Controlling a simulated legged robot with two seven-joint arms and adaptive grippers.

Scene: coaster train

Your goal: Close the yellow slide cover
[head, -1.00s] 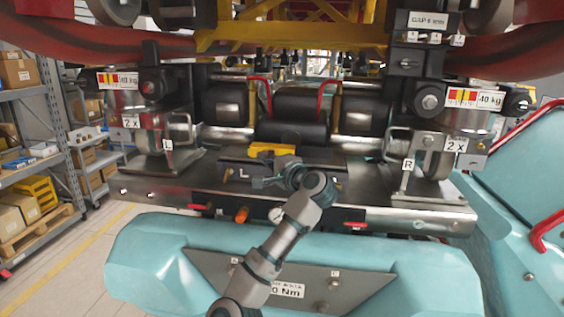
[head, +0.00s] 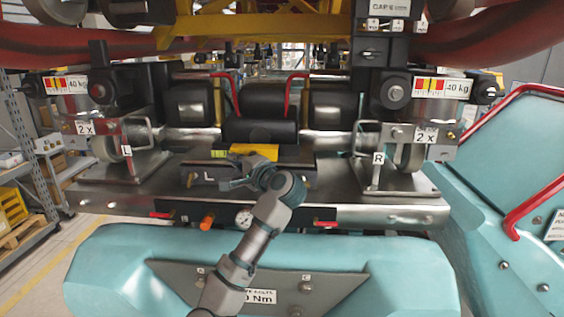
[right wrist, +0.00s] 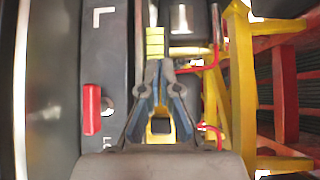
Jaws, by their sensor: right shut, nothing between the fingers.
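The yellow slide cover (head: 254,150) lies on the dark bar at the middle of the bogie, with a green vial-like piece (head: 219,154) bare at its left end. My right gripper (head: 230,184) is shut and empty, just in front of the cover. In the right wrist view the fingertips (right wrist: 158,68) point at the green piece (right wrist: 154,42). A yellow part with a dark opening (right wrist: 160,126) shows between the finger linkages there; the fingers partly hide it. I cannot tell whether the fingers touch the cover. My left gripper is out of view.
A black roller (head: 260,130) and red curved handles (head: 226,88) stand behind the cover. Wheel assemblies marked L (head: 127,151) and R (head: 378,158) flank it. A gauge (head: 244,217) and orange knob (head: 207,222) sit on the front edge. A teal body (head: 110,275) lies in front.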

